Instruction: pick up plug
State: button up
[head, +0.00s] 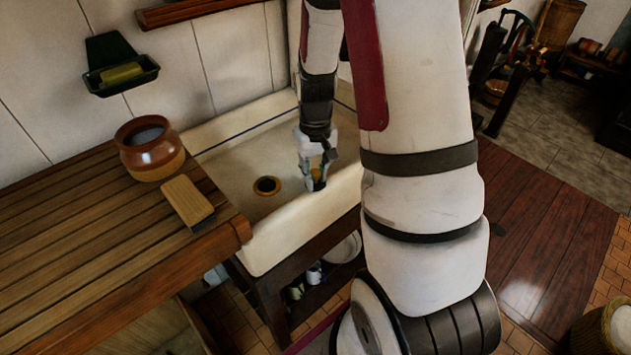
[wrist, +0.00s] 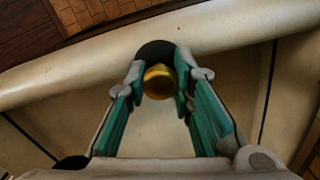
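The plug (wrist: 158,82) is a round brass knob on a dark disc. In the wrist view it lies between my fingertips, near the sink's rounded edge. In the head view my gripper (head: 316,170) points down into the sink, close to its front wall, and partly hides the plug (head: 319,184). My two green-padded fingers (wrist: 160,78) stand on either side of the knob, very close to it. Whether they press on it is not clear. I cannot tell whether the plug rests on the sink floor.
The pale sink (head: 228,158) has a drain hole (head: 267,186) left of my gripper. A wooden counter (head: 80,235) adjoins it, with a brown pot (head: 155,165) and a brush (head: 187,200) near the sink. A soap dish (head: 122,78) hangs on the wall.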

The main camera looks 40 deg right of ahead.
aim_at(314, 172)
grip_shut()
jog(key=shift+w+r, duration=0.1)
jog(key=shift+r, duration=0.75)
notch_tip(314, 172, up, 2)
jog(key=shift+a+b, duration=0.15)
jog(key=shift+b, duration=0.2)
jog(key=s+a+r+p, duration=0.1)
jog(key=s+a+p, duration=0.1)
jog(key=s+a, duration=0.8)
jog(key=shift+a+r, duration=0.15)
jog(key=shift+a, duration=1.05)
